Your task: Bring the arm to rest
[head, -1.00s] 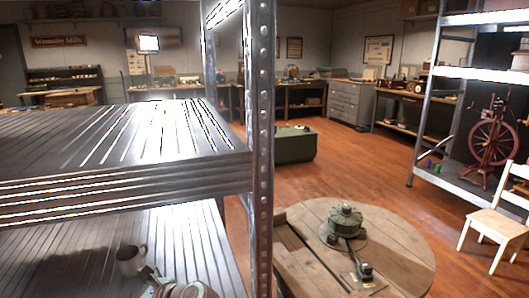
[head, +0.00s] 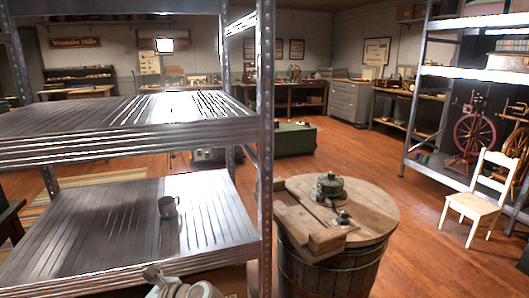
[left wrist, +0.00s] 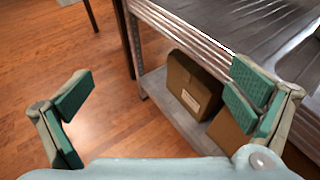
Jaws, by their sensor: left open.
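My left gripper (left wrist: 165,100) is open in the left wrist view, its two green-padded fingers spread wide with nothing between them. It hangs beside the metal shelving, with wooden floor below. In the head view only a pale part of my arm shows at the bottom edge, in front of the lower shelf. A metal mug (head: 168,207) stands upright on the lower shelf (head: 100,225), apart from my arm. My right gripper is in neither view.
The shelf unit's metal post (head: 266,130) stands close in front. A wooden barrel (head: 325,270) with a device on its lid is just right of it. Cardboard boxes (left wrist: 192,85) sit on the bottom shelf. A white chair (head: 475,208) stands right; open floor lies between.

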